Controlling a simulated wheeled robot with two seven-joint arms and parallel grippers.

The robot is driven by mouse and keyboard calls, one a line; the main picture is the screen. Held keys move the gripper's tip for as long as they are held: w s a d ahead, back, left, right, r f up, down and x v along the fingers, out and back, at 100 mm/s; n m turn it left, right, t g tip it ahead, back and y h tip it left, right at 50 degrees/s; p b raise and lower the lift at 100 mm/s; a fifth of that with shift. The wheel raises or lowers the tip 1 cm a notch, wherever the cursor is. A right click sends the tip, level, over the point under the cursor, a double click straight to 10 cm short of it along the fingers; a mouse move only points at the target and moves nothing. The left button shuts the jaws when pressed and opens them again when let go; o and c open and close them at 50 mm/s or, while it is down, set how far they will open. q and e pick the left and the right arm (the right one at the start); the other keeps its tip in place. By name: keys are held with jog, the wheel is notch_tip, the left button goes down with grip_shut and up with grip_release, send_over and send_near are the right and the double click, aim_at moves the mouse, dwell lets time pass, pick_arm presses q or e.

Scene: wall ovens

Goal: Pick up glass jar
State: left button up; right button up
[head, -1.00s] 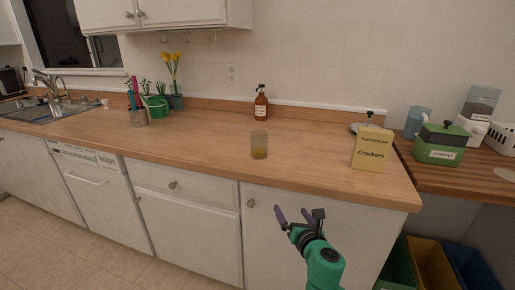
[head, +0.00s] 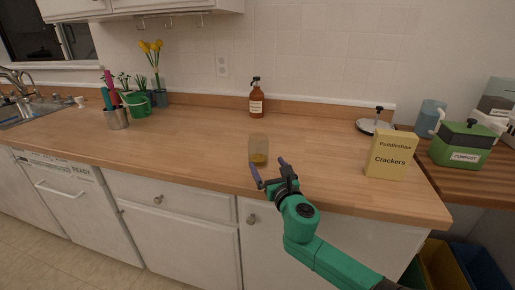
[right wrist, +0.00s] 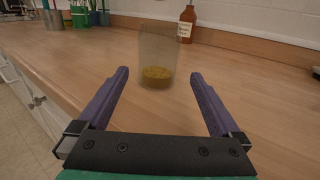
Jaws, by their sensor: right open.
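The glass jar (head: 258,149) stands upright on the wooden counter near its front edge, clear glass with a yellow-brown filling at the bottom. It also shows in the right wrist view (right wrist: 157,62), ahead of and between the purple fingers, beyond their tips. My right gripper (head: 267,170) is open and empty, just in front of the jar at the counter's front edge. In the right wrist view the right gripper (right wrist: 158,78) has its fingers wide apart. My left gripper is not in view.
A crackers box (head: 390,155) stands to the right on the counter (head: 200,150). A utensil cup (head: 117,119) and plants are at left; a green compost bin (head: 463,144) is at right. The counter around the jar is clear.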

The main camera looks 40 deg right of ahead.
aim_at(262, 157)
jog(key=x, duration=0.3)
jog(key=shift+w+d+f, duration=0.1)
jog(key=shift+w+f, duration=0.05)
jog(key=shift+w, duration=0.1)
jog(key=x, duration=0.4)
jog(key=shift+w, duration=0.45)
jog(key=shift+w+d+f, duration=0.1)
jog(key=shift+w+d, duration=0.05)
jog(key=shift+w, duration=0.25)
jog(key=shift+s, duration=0.15)
jog(key=c, duration=1.3)
jog(key=shift+o, duration=0.2)
jog(key=shift+r+p, duration=0.45)
jog(key=shift+r, duration=0.2)
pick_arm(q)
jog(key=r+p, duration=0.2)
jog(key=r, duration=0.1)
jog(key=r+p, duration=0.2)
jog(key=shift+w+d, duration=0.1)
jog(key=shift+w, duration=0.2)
pick_arm(e)
notch_tip(262, 157, up, 19)
